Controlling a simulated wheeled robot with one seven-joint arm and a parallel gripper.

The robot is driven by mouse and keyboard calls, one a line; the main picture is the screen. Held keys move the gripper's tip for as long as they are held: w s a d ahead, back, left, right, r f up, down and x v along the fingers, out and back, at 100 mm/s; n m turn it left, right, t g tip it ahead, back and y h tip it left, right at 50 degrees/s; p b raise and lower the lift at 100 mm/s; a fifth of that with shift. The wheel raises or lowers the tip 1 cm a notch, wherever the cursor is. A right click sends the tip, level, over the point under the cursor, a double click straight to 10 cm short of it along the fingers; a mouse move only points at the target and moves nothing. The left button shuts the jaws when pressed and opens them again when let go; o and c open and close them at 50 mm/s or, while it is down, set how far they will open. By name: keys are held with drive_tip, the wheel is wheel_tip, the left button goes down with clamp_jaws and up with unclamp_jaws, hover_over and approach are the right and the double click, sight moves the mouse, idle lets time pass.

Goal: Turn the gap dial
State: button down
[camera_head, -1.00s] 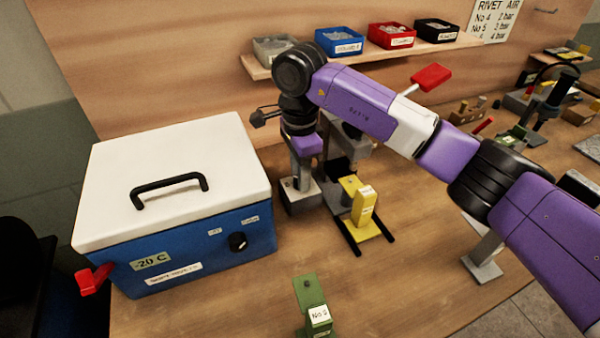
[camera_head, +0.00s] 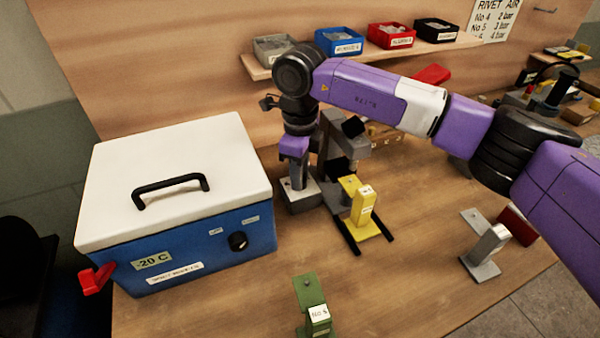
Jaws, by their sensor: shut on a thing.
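My arm reaches in from the right, and its wrist bends down over the bench. My gripper (camera_head: 297,177) points down at the left side of a grey bench machine (camera_head: 335,140). Its fingers look closed at the machine's pale base block (camera_head: 299,193), just right of the blue box. The gap dial is not clearly visible; the fingers and wrist hide the spot they hold. A yellow block (camera_head: 359,198) on black rails stands in front of the machine, apart from the gripper.
A blue cold box (camera_head: 190,249) with white lid, black knob and red latch stands left. A green block (camera_head: 313,305) stands in front, a grey bracket (camera_head: 482,250) to the right. Small bins sit on the shelf (camera_head: 375,56) behind. Bench between green block and bracket is clear.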

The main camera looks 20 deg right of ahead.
idle(0.4)
drive_tip(key=c, duration=1.1)
unclamp_jaws()
drive_tip(key=shift+r, duration=0.1)
wheel_tip(320, 180, up, 8)
drive_tip(key=shift+f+b, duration=0.15)
drive_tip(key=shift+b, duration=0.3)
drive_tip(key=shift+f, duration=0.1)
